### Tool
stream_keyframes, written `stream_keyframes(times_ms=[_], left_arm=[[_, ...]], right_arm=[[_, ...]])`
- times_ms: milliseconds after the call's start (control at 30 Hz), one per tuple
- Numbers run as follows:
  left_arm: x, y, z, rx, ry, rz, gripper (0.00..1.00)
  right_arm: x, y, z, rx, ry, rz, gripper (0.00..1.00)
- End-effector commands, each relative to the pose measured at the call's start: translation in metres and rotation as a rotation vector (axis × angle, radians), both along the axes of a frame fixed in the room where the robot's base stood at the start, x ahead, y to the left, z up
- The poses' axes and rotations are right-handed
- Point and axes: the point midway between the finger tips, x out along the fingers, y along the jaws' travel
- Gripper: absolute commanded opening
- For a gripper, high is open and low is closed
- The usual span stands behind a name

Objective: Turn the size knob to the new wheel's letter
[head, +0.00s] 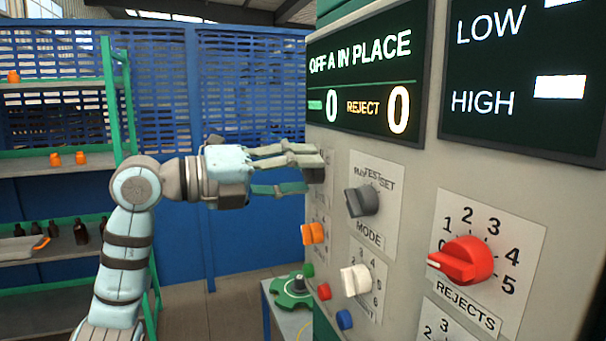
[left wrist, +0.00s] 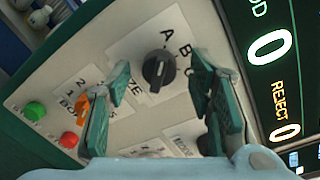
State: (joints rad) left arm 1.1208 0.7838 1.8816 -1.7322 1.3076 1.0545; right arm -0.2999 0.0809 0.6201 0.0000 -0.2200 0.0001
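The size knob (left wrist: 158,68) is black and sits on a white plate in the left wrist view. Letters A and B show beside it, and part of the label ending in "ZE". I cannot tell for certain which letter its pointer faces. My left gripper (left wrist: 160,72) is open, with one green finger on each side of the knob; contact cannot be told. In the head view my left gripper (head: 300,165) reaches the panel's left part, and its fingers largely hide the knob. A green wheel (head: 292,291) lies on a low stand. My right gripper is not in view.
The panel also carries a grey mode knob (head: 362,201), a red rejects knob (head: 462,260), a white knob (head: 356,280) and an orange knob (head: 312,233). The screen (head: 365,75) reads "OFF A IN PLACE". Shelves with bottles (head: 81,232) stand at left.

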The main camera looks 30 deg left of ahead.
Motion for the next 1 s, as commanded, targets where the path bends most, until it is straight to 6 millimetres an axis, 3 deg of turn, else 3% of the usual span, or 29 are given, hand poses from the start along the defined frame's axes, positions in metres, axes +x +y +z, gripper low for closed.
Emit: stream_keyframes(times_ms=[167,533,1000], left_arm=[[-0.005,0.005,0.000,0.002,0.000,0.002,0.48],[-0.054,0.045,0.002,0.003,0.002,0.003,0.48],[-0.059,0.048,0.004,-0.002,0.000,0.000,0.48]], right_arm=[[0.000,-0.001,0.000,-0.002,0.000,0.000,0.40],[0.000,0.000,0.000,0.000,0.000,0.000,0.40],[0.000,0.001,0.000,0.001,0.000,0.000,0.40]])
